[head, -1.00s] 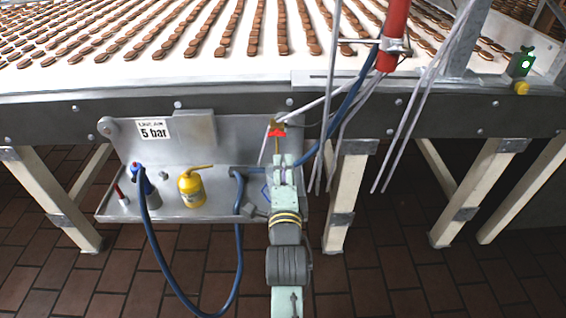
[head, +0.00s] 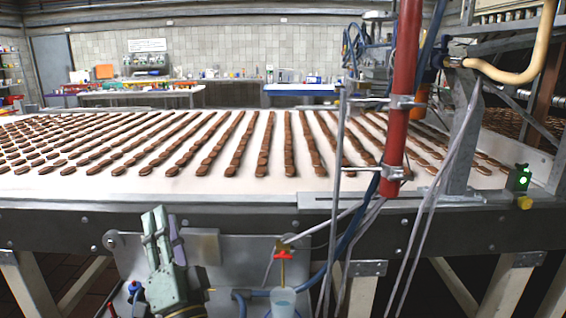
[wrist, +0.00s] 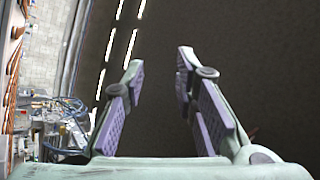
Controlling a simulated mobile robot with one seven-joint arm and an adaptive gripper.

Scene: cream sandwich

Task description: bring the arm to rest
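My gripper (head: 158,228) shows at the lower left of the head view, raised in front of the steel panel below the conveyor edge. It is pale green with purple finger pads and points upward. In the wrist view the two fingers of my gripper (wrist: 160,66) stand apart with nothing between them. Beyond them is a dark surface with bright light strips. The rest of my arm runs down out of the picture.
The conveyor (head: 275,185) carries rows of brown biscuits. A red-handled tap (head: 283,255) is right of my gripper, with a translucent cup (head: 284,303) below it. A red post (head: 402,95) and hanging tubes stand further right. A blue hose (head: 255,294) runs below.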

